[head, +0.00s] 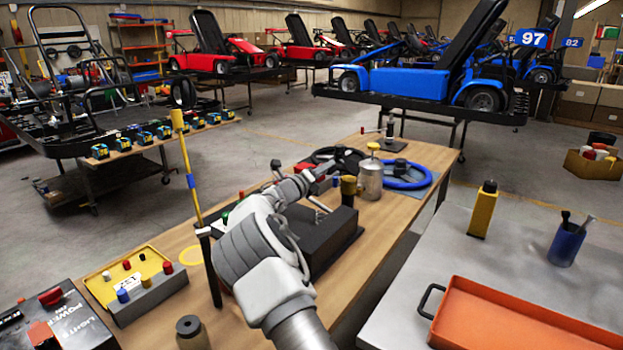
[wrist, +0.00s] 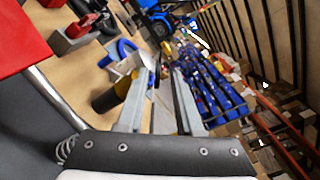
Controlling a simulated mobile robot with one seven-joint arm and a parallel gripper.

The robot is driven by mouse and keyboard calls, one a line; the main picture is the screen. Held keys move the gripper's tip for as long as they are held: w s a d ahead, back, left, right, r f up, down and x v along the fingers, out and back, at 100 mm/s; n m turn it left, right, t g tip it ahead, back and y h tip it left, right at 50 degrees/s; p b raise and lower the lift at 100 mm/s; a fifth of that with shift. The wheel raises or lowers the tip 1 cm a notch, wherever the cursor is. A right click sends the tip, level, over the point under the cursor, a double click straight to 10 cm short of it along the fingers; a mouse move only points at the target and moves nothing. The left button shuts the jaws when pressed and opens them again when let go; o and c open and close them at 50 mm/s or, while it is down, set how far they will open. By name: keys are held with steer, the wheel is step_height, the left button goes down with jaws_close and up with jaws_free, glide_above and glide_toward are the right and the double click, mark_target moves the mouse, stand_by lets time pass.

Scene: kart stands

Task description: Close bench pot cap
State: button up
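A silver metal pot (head: 370,180) stands upright on the wooden bench (head: 398,215), right of my gripper. A small yellowish top piece (head: 373,147) shows above the pot; I cannot tell whether it is a cap or how it is joined. A black-and-yellow cylinder (head: 349,188) stands just left of the pot. A yellow-and-black cylinder (wrist: 112,95) shows left of my fingers in the wrist view. My gripper (head: 322,172) is over the bench, and its fingertips are hard to make out there. In the wrist view my gripper (wrist: 162,72) has two parallel fingers apart, with nothing seen held between them.
A black box (head: 315,235) sits on the bench under my arm. A blue steering wheel (head: 405,175) and a dark one lie behind the pot. A yellow tray (head: 125,275) is front left. A grey table (head: 440,265) with an orange tray (head: 500,325) stands right.

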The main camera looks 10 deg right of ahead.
steer(key=v, duration=0.6)
steer(key=shift+s, duration=0.2)
steer(key=shift+a, duration=0.15)
